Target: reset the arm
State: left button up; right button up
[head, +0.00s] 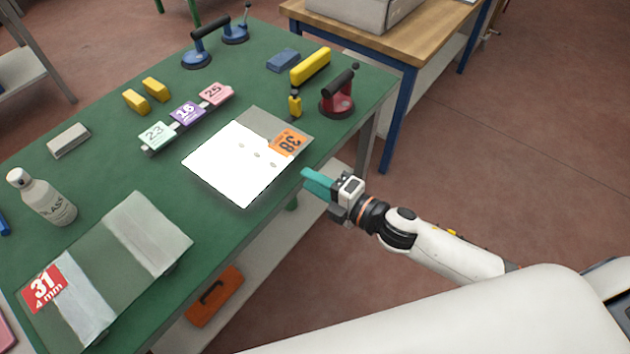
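My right gripper (318,184) shows at the centre right, with teal fingers pointing left. It is beside the front edge of the green table (110,185), close to a glass pane with an orange 38 label (288,141). Nothing shows held in it, and I cannot make out a gap between its fingers. My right arm (455,258) reaches in from the lower right. My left gripper is not in view.
A wooden table (420,38) stands behind. Floor right is clear.

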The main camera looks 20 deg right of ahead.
dwell(0.3)
jog(key=d+f+m+g+h, duration=0.1)
jog(key=d+f+m+h, duration=0.25)
jog(key=f, duration=0.55)
jog(key=d+f+m+h, duration=0.2)
jog(key=d+f+m, duration=0.25)
jog(key=f, duration=0.45)
jog(key=s+d+f+m+g+h, duration=0.2)
jog(key=s+d+f+m, duration=0.15)
jog(key=f, duration=0.45)
jog(key=s+d+f+m+g+h, duration=0.1)
jog(key=s+d+f+m+g, duration=0.15)
jog(key=s+f, duration=0.4)
jog(key=s+a+f+m+g, duration=0.1)
jog(key=s+f+m+g, duration=0.1)
jog(key=s+f, duration=0.3)
jog(key=s+a+f+m+g+h, duration=0.1)
jog(key=s+f+m, duration=0.3)
jog(key=s, duration=0.9)
jog(key=s+f+m+g, duration=0.2)
jog(key=s+f+g, duration=0.2)
jog(key=s+f, duration=0.3)
jog(key=s, duration=0.3)
jog(key=shift+a+f+m, duration=0.35)
jog(key=shift+a+m, duration=0.05)
